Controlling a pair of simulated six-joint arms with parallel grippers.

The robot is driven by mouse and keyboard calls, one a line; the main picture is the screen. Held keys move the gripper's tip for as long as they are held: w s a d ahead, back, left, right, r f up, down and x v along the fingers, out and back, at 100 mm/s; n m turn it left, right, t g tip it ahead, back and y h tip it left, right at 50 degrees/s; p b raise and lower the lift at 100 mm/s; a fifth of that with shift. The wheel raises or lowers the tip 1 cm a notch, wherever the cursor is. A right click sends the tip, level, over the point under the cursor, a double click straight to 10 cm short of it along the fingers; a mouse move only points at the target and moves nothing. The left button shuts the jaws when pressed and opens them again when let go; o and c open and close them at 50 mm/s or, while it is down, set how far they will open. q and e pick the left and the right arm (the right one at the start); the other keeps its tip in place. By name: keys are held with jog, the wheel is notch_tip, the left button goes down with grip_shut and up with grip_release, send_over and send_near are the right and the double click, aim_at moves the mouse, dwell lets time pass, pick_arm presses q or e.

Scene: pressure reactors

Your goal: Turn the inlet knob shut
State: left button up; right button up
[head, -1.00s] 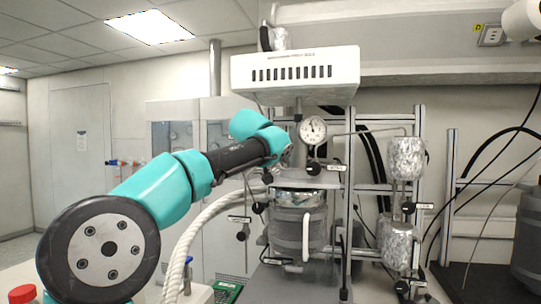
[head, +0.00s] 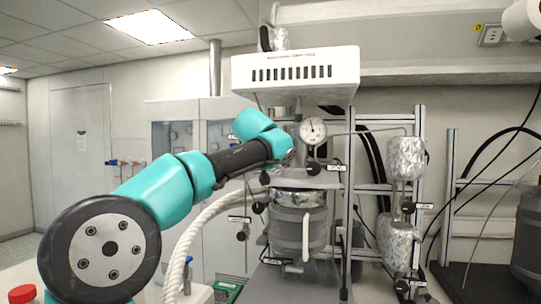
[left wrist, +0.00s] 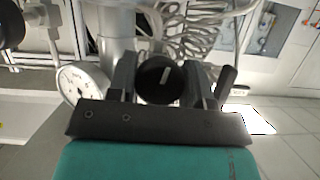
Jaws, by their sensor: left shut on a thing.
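My left gripper (left wrist: 157,66) is shut on a round black knob (left wrist: 156,80), with one finger on each side of it. The wrist hides the fingers and the held knob there. No label is readable, so I cannot confirm from the picture that this is the inlet knob. My right gripper is not in view.
A round pressure gauge (head: 313,130) sits close to the right of my wrist; it also shows in the left wrist view (left wrist: 84,84). Another black knob (head: 313,168) sits just below it. Foil-wrapped cylinders (head: 405,158) stand on the frame at right. A white hose (head: 205,225) curves below my arm.

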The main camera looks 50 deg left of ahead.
pick_arm(q)
jog(key=m+g+y, duration=0.1)
jog(key=m, duration=0.1)
jog(key=shift+m+y, duration=0.3)
jog(key=shift+m, duration=0.1)
jog(key=m+y, duration=0.1)
jog(key=m, duration=0.1)
jog(key=shift+m+y, duration=0.3)
jog(key=shift+y, duration=0.1)
jog(key=m+y, duration=0.1)
jog(key=m, duration=0.2)
jog(key=shift+g+y, duration=0.3)
jog(key=shift+y, duration=0.1)
jog(key=shift+r+m+y, duration=0.1)
jog(key=shift+m+y, duration=0.5)
jog(key=shift+m, duration=0.9)
jog(key=o, duration=0.9)
jog(key=shift+s, duration=0.1)
